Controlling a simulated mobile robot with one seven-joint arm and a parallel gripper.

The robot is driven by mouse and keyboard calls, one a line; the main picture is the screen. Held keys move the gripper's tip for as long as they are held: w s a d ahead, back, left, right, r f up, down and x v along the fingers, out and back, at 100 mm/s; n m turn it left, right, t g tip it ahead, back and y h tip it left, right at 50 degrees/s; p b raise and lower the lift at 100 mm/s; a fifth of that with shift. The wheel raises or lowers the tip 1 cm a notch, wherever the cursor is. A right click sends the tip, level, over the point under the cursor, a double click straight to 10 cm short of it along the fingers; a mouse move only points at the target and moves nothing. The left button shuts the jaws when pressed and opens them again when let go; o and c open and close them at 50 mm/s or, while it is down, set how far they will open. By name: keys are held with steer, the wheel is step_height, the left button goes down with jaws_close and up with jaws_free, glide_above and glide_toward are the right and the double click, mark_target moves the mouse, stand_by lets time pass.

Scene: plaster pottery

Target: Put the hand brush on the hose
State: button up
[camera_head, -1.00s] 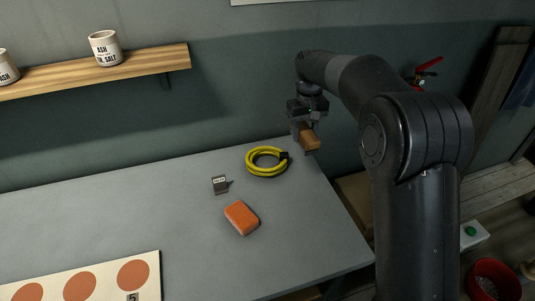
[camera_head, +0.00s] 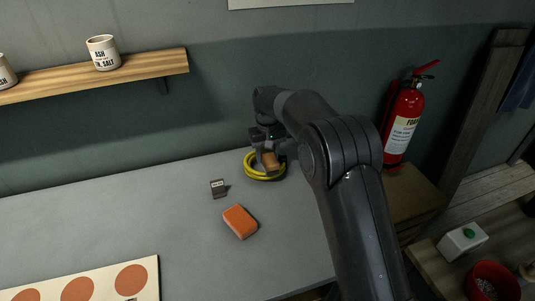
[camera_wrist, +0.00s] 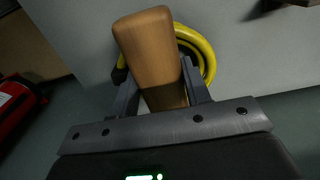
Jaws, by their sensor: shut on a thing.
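The hand brush shows as a brown wooden block (camera_wrist: 150,58) between the two fingers of my gripper (camera_wrist: 160,92) in the wrist view. My gripper is shut on it. In the head view, my gripper (camera_head: 268,150) holds the brush (camera_head: 270,161) over the yellow coiled hose (camera_head: 248,169) near the back right of the table. The hose (camera_wrist: 208,55) lies behind the brush in the wrist view, partly hidden by it. I cannot tell whether the brush touches the hose.
An orange sponge-like block (camera_head: 240,222) and a small dark label holder (camera_head: 219,188) lie on the grey table (camera_head: 110,215) left of the hose. A board with orange discs (camera_head: 105,282) is at front left. A red fire extinguisher (camera_head: 403,122) stands to the right.

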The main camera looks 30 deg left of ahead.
mark_target(268, 153)
steer(key=shift+f, duration=0.15)
steer(key=o, duration=1)
step_height(268, 153, up, 12)
steer(key=shift+r, duration=0.2)
